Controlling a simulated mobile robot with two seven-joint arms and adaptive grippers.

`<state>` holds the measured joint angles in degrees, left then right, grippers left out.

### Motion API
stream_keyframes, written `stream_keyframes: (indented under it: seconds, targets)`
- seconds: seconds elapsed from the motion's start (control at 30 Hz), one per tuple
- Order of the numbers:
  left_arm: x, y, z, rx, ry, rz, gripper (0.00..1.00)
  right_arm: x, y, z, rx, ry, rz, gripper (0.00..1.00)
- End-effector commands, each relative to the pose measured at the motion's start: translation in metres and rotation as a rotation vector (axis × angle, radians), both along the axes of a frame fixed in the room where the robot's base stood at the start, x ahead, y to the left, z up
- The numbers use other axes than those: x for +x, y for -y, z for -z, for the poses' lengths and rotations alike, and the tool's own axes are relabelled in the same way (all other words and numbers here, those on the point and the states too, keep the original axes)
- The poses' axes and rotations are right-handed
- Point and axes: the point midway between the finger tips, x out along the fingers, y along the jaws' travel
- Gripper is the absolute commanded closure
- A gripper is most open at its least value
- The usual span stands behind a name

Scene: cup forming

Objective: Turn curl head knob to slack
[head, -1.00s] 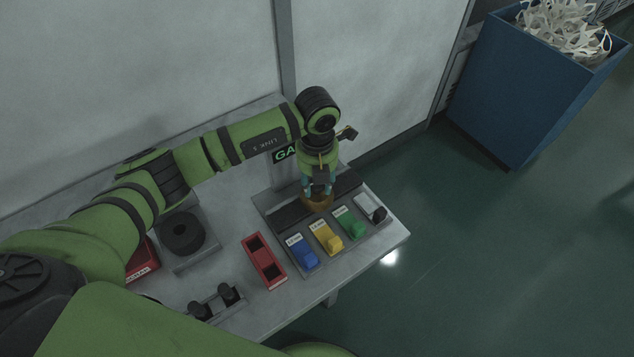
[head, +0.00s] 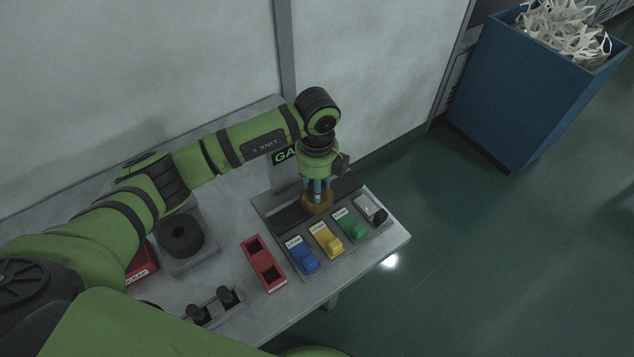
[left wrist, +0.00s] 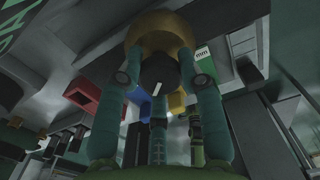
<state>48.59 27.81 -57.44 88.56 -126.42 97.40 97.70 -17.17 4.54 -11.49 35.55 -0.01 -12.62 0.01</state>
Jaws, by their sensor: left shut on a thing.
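A round brass-coloured knob (head: 317,203) sits on the dark strip of the grey control panel (head: 290,222). I take it for the curl head knob. My left gripper (head: 317,190) points straight down over it and is shut on it. In the left wrist view, the teal fingers (left wrist: 160,88) stand on both sides of the knob (left wrist: 160,32). A dark hub with a white mark shows between them. Any scale around the knob is hidden by the gripper. My right gripper is not in view.
Blue (head: 303,259), yellow (head: 330,243) and green (head: 352,226) gauge blocks and a grey-black switch (head: 375,212) line the panel's front. A red tray (head: 264,263) lies left of it. A black roll (head: 182,236) sits further left. A blue bin (head: 525,85) stands on the floor.

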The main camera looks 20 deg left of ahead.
Motion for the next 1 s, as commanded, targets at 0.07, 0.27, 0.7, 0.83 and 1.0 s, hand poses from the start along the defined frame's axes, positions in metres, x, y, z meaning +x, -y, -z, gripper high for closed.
stream_keyframes:
  seconds: [0.07, 0.27, 0.7, 0.83, 1.0]
  targets:
    - [-0.0015, 0.0002, 0.0012, 0.0, -0.005, -0.058, 0.95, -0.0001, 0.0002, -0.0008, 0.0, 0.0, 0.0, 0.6]
    - [-0.0015, 0.0001, 0.0013, 0.002, -0.005, -0.184, 0.95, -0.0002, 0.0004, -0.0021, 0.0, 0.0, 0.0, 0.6]
    - [-0.0011, 0.0, 0.0013, 0.002, -0.004, -0.297, 0.95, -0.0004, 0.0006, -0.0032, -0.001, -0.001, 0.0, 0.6]
    - [-0.0011, 0.0, 0.0013, 0.002, -0.004, -0.3, 0.95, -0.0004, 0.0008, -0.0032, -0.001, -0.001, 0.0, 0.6]
    - [-0.0011, 0.0, 0.0013, 0.002, -0.004, -0.299, 0.95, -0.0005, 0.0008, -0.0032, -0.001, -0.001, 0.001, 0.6]
